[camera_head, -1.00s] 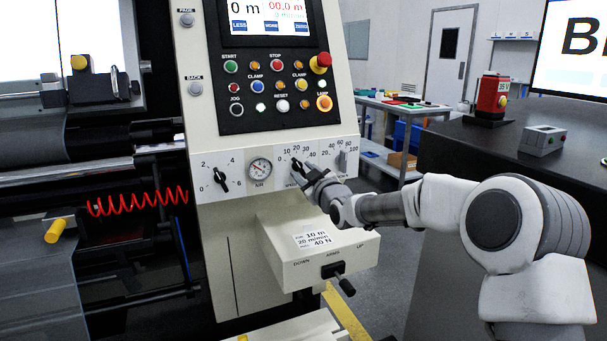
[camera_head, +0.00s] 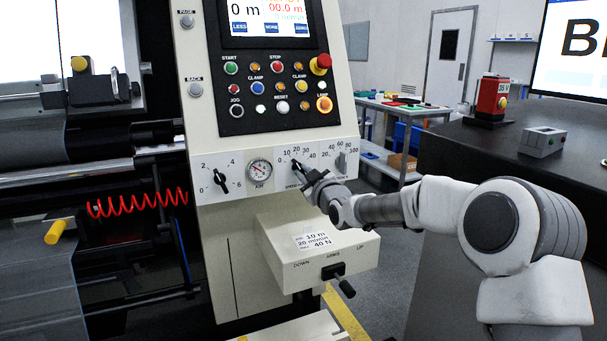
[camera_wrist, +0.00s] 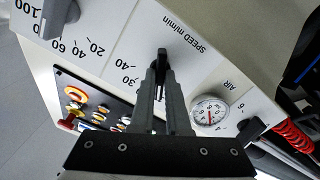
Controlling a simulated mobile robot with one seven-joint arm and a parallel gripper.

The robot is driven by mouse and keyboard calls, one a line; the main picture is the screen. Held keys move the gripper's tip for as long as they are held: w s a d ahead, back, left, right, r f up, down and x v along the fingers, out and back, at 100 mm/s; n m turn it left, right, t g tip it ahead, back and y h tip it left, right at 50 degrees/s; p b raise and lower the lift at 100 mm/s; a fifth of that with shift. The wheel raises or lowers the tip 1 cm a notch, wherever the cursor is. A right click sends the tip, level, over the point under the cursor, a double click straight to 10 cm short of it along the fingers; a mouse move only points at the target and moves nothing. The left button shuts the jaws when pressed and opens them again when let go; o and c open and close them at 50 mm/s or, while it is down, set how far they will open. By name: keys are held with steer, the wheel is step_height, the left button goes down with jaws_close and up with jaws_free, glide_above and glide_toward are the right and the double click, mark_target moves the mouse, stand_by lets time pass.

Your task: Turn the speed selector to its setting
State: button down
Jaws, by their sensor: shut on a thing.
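The speed selector (camera_head: 296,165) is a black knob on the white dial plate marked 0 to 40, low on the cream console. Its pointer leans toward the upper part of the scale; I cannot tell the exact mark. My gripper (camera_head: 305,174) reaches it from the lower right. In the wrist view, the two grey fingers of my gripper (camera_wrist: 161,76) are closed around the black knob of the speed selector (camera_wrist: 162,57), under the "SPEED m/min" lettering. The fingers hide part of the scale. A label card (camera_head: 318,240) on the ledge below reads 10 m, 20 m/min, 40 N.
An air gauge (camera_head: 260,171) and another black knob (camera_head: 220,181) lie left of the selector. A grey knob (camera_head: 342,162) with a scale to 100 is close on the right. Buttons and a red emergency stop (camera_head: 321,63) are above. A lever (camera_head: 340,279) protrudes below.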

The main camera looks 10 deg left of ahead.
steer(key=shift+m, duration=2.8)
steer(key=c, duration=0.9)
jaws_free()
steer(key=shift+s, duration=0.1)
steer(key=p+v, duration=0.2)
steer(key=v, duration=1.5)
steer(key=shift+d+p, duration=0.15)
steer(key=shift+p, duration=0.15)
